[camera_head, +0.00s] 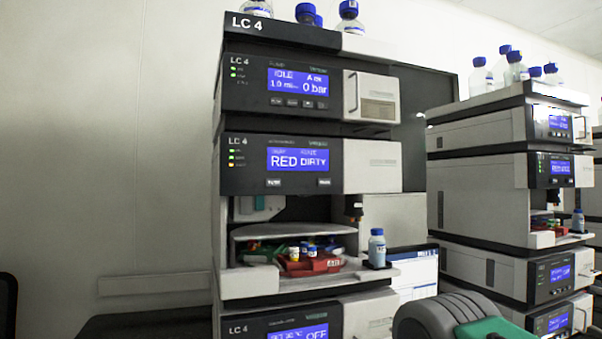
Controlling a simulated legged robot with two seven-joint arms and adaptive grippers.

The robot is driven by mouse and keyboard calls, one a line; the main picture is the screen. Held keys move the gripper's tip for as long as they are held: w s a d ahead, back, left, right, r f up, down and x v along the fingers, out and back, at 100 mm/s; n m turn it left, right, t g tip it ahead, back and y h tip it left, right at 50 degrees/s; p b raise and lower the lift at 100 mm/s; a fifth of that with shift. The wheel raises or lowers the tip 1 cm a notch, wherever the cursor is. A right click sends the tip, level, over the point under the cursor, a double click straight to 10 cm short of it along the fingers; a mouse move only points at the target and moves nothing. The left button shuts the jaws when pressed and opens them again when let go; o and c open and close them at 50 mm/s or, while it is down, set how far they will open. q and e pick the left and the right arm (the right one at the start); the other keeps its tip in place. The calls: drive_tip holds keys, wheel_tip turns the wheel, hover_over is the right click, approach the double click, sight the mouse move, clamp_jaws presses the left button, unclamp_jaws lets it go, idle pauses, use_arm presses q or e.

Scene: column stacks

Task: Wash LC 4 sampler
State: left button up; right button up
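The LC 4 sampler (245,180) is the second module down in the near stack, labelled LC 4. Its blue display (297,158) reads "RED DIRTY", with two buttons below it and small status lights at its left. Below it is an open bay with a red tray (310,266) holding several small vials, some with blue caps. A blue-capped bottle (377,248) of bluish liquid stands upright at the bay's right front. Neither gripper shows. A ribbed grey part with a green piece at the bottom right looks like part of my arm.
The pump module (243,95) above shows "IDLE" and 0 bar. Another LC 4 module (245,328) below reads "OFF". Blue-capped bottles (350,18) stand on top. A second, similar stack (480,190) stands to the right. A plain wall is at left.

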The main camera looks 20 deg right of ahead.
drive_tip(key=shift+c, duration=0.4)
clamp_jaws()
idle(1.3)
